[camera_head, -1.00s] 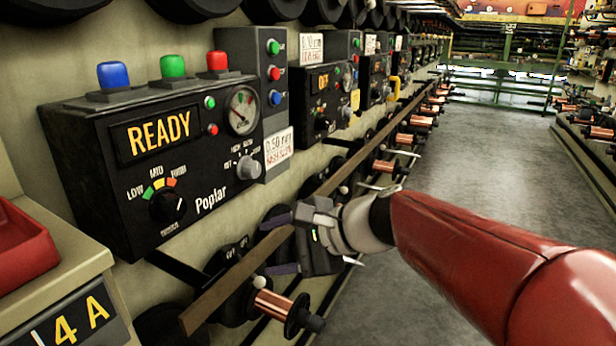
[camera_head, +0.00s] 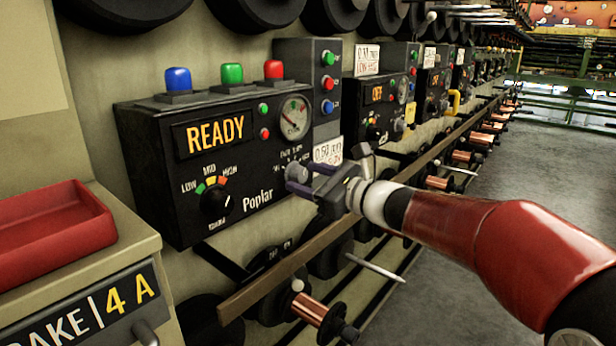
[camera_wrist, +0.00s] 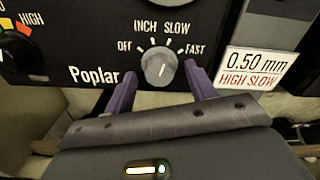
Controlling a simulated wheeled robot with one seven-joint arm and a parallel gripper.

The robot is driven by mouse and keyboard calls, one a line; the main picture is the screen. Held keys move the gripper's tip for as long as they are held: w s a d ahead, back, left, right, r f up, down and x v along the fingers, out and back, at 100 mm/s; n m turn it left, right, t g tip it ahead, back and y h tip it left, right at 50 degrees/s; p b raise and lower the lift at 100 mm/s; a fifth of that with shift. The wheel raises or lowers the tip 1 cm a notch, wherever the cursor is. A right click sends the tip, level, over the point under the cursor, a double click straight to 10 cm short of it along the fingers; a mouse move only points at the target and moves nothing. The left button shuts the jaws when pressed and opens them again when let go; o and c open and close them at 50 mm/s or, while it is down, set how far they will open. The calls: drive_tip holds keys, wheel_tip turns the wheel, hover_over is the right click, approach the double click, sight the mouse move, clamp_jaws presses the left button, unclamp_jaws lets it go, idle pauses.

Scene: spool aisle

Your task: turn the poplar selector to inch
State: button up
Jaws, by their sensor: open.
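The Poplar panel (camera_head: 160,165) is a black box reading READY on the left wall. Its selector (camera_wrist: 158,68) is a round grey knob in the wrist view, with OFF, INCH, SLOW and FAST marked around it. A pale line on the knob leans slightly right of upright; I cannot tell surely which mark it points to. My gripper (camera_head: 297,181) is at the panel's lower right and largely hides the selector in the head view. In the wrist view my gripper (camera_wrist: 160,70) is open, with one purple finger on each side of the knob; contact is not clear.
A second Poplar dial (camera_head: 215,201) marked LOW, MID, HIGH sits left on the panel. Blue, green and red buttons (camera_head: 232,74) stand on top. A rail (camera_head: 300,255) and copper spool (camera_head: 310,308) lie below. A placard (camera_wrist: 252,70) is right of the knob. The aisle floor is clear.

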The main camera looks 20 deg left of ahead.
drive_tip(key=shift+w+a, duration=0.1)
drive_tip(key=shift+a, duration=0.2)
drive_tip(key=c, duration=1)
